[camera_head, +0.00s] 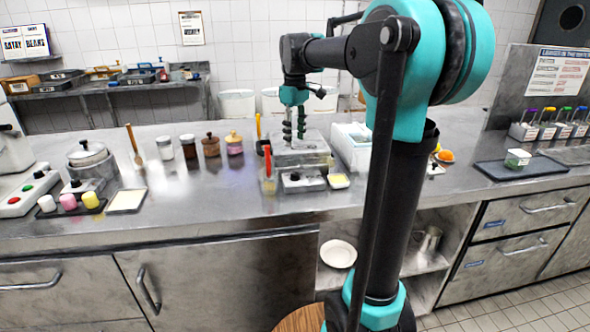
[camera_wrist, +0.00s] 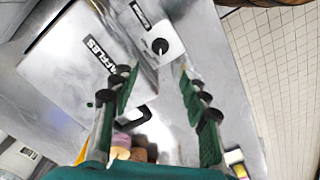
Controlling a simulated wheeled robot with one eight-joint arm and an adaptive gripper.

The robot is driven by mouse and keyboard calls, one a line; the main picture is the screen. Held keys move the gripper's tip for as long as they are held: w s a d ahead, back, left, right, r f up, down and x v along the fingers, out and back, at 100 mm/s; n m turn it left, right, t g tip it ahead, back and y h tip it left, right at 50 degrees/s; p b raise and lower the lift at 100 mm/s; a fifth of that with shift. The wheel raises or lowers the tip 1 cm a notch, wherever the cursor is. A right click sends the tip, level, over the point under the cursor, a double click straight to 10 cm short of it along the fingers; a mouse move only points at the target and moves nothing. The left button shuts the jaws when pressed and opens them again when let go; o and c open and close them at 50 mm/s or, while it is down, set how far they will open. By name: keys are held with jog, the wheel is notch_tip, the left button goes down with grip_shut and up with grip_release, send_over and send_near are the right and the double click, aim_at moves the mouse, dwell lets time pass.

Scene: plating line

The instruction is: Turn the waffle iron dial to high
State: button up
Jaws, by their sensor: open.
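The waffle iron (camera_head: 300,158) is a grey metal box on the counter; in the wrist view its pale top (camera_wrist: 75,62) carries a WAFFLES label. A small control box (camera_head: 303,181) stands at its front, and in the wrist view it bears a round black dial (camera_wrist: 160,46). The dial's setting is too small to read. My gripper (camera_head: 294,128) points down above the iron, open and empty. In the wrist view its fingertips (camera_wrist: 156,72) are spread apart, with the dial beyond and between them. I see no contact with the dial.
A red-topped bottle (camera_head: 268,172) stands left of the control box and a small yellow-topped dish (camera_head: 339,181) right of it. A white bin (camera_head: 352,145) is right of the iron. Several jars (camera_head: 211,146) stand to the left. The counter's front strip is clear.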

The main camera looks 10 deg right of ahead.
aim_at(295, 173)
notch_tip(295, 173, down, 12)
jog(key=shift+f, duration=0.2)
jog(key=shift+c, duration=0.2)
grip_shut()
